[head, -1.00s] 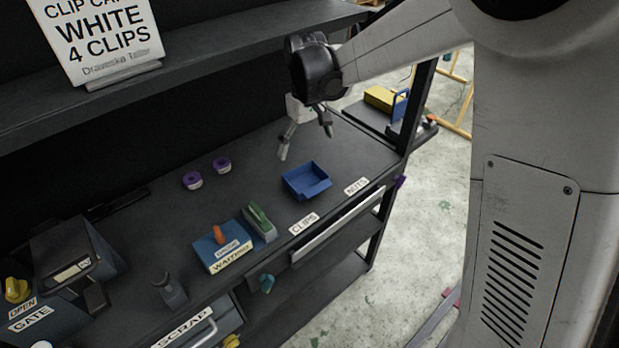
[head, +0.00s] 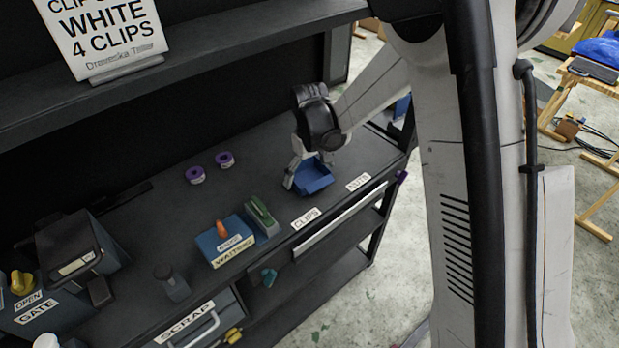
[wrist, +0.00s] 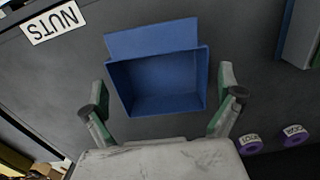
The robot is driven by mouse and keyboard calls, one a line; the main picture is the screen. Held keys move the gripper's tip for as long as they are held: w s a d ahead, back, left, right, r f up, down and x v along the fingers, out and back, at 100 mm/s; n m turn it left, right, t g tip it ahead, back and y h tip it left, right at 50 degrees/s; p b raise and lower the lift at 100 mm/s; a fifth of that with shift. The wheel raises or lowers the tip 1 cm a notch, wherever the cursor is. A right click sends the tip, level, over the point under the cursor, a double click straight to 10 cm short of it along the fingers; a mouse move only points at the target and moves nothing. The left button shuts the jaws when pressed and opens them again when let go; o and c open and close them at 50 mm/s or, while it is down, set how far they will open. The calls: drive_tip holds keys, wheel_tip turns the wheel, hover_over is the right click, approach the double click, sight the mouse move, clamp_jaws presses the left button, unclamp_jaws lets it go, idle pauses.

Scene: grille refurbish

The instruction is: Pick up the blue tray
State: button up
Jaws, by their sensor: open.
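The blue tray (head: 312,178) sits on the dark bench top, near the NUTS and CLIPS labels. In the wrist view the blue tray (wrist: 158,82) looks empty and lies between my two fingers. My gripper (head: 305,182) is low over the bench at the tray, partly covering it in the head view. In the wrist view my gripper (wrist: 160,108) is open, with one finger on each side of the tray and a visible gap at both sides.
A green-topped block (head: 262,217) and a blue box with an orange knob (head: 224,240) stand to the left. Two purple-and-white rolls (head: 210,167) lie behind them. A NUTS label (head: 358,182) is on the bench's front edge. A shelf (head: 200,45) overhangs the bench.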

drive_tip(key=shift+f, duration=0.1)
drive_tip(key=c, duration=1.2)
drive_tip(key=shift+o, duration=0.2)
drive_tip(key=shift+r, duration=0.75)
wheel_tip(320, 180, up, 3)
drive_tip(key=shift+f, duration=0.1)
drive_tip(key=s+a+r, duration=0.7)
drive_tip(key=s+a, duration=0.1)
drive_tip(key=a, duration=0.1)
drive_tip(key=m+b, duration=0.1)
drive_tip(key=m, duration=0.2)
approach(309, 182)
drive_tip(key=s+d+r, duration=0.1)
drive_tip(key=s+d, duration=0.1)
drive_tip(key=d, duration=0.1)
drive_tip(key=shift+s+r, duration=0.1)
drive_tip(key=shift+r, duration=0.25)
drive_tip(key=w+d+f+m, duration=0.1)
drive_tip(key=d, duration=0.4)
drive_tip(key=d+f+m, duration=0.1)
drive_tip(key=d, duration=0.4)
drive_tip(key=w+d+f+m, duration=0.1)
drive_tip(key=d, duration=0.4)
drive_tip(key=shift+w+d+f+m, duration=0.2)
drive_tip(key=shift+w+d+m, duration=0.05)
drive_tip(key=shift+w+m, duration=0.05)
